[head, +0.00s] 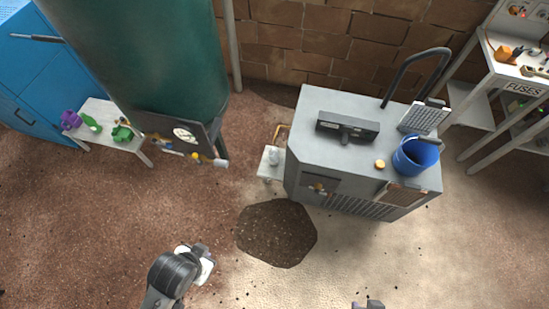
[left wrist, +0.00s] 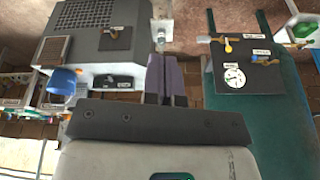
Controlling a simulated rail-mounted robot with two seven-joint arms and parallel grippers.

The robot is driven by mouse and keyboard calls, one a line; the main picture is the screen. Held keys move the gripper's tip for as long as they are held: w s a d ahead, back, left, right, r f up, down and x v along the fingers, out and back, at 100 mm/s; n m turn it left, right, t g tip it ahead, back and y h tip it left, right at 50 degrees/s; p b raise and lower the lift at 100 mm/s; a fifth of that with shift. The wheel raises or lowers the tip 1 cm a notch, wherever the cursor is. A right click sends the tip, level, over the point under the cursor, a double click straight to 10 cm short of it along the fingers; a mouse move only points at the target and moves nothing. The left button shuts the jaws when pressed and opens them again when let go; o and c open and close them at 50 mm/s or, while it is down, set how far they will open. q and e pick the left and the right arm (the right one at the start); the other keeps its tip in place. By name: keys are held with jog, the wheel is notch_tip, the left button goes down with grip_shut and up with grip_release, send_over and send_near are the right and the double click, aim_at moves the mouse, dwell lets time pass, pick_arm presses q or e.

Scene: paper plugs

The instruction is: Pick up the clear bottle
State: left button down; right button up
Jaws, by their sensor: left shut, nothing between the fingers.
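A small clear bottle (head: 273,157) stands on a low pale stool (head: 265,170) beside the left side of the grey cabinet. In the left wrist view the bottle (left wrist: 160,38) shows small, beyond my fingertips. My left gripper (head: 206,252) is in the lower middle of the head view, well short of the stool and apart from the bottle. Its two fingers (left wrist: 166,60) are together in the left wrist view, with nothing between them. A small grey tip (head: 367,304) at the bottom edge looks like part of my right gripper; its jaws cannot be made out.
The grey cabinet (head: 330,150) carries a blue bucket (head: 408,160) and stands right of the stool. A green tank (head: 150,60) with a gauge panel (head: 180,135) stands to the left. A dark patch (head: 277,233) lies on open floor in front of the stool.

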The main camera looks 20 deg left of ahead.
pick_arm(q)
jog(key=c, duration=1.8)
grip_release()
jog(key=shift+c, duration=0.2)
jog(key=o, duration=0.7)
jog(key=shift+d, duration=0.2)
jog(key=o, duration=1)
jog(key=shift+a, duration=0.2)
